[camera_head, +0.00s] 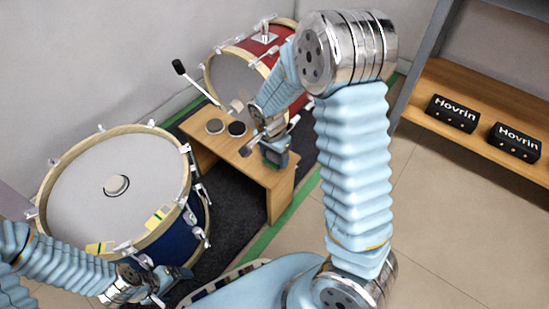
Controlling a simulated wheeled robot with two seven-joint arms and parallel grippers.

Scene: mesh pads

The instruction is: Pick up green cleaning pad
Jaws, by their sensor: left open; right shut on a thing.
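My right gripper (275,160) is over the right end of the small wooden table (260,176). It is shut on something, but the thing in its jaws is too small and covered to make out. A dark green patch shows there; I cannot tell whether it is the green cleaning pad or part of the gripper. My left gripper (168,287) is open and low, beside the front of the blue drum (190,225).
A grey round pad (116,185) lies on the blue drum's head. Yellow patches (157,218) show at its rim. A red drum (272,45) stands behind the table. A shelf (475,135) with two black Hovrin boxes (452,113) is at right. Floor between is clear.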

